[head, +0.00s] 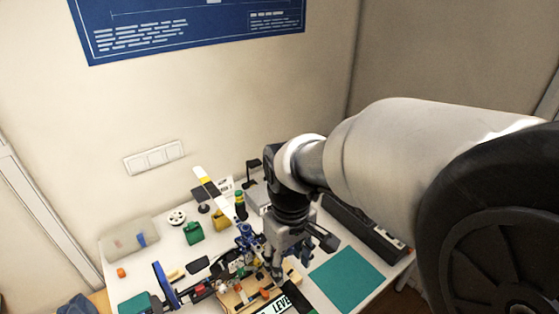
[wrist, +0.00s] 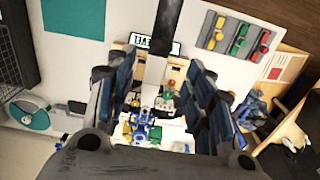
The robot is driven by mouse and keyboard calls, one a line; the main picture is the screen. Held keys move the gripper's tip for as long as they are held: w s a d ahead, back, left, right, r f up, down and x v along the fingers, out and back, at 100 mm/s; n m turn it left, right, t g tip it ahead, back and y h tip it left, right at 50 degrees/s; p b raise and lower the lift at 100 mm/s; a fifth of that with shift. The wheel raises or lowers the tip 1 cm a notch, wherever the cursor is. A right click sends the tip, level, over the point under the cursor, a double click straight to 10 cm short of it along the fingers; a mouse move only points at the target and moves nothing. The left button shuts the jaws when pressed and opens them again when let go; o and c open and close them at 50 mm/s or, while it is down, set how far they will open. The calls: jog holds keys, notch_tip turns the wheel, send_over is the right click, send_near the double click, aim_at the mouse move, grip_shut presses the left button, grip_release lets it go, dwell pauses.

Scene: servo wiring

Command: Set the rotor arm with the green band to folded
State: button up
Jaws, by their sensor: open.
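My gripper (head: 290,264) points down over the crowded middle of the table. In the wrist view its two dark fingers stand wide apart, and my gripper (wrist: 160,80) is open. A long dark bar (wrist: 163,35) with a paler lower part runs between the fingers; I cannot tell whether it is a rotor arm. A white arm with a yellow band (head: 206,180) rises left of my gripper, tilted, with its lower end near a blue mount. A small green piece (wrist: 168,93) shows between the fingers; I cannot tell whether it is the green band. My gripper and arm hide part of the assembly.
A teal mat (head: 346,278) lies right of my gripper. A long dark case (head: 365,228) lies behind it. A green block (head: 194,232) and a white reel (head: 177,217) stand at the left. A lettered sign (head: 272,306) lies in front.

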aim_at(288, 286)
notch_tip(288, 286, down, 8)
jog(key=shift+f+b, duration=0.1)
jog(key=shift+b, duration=0.9)
grip_shut()
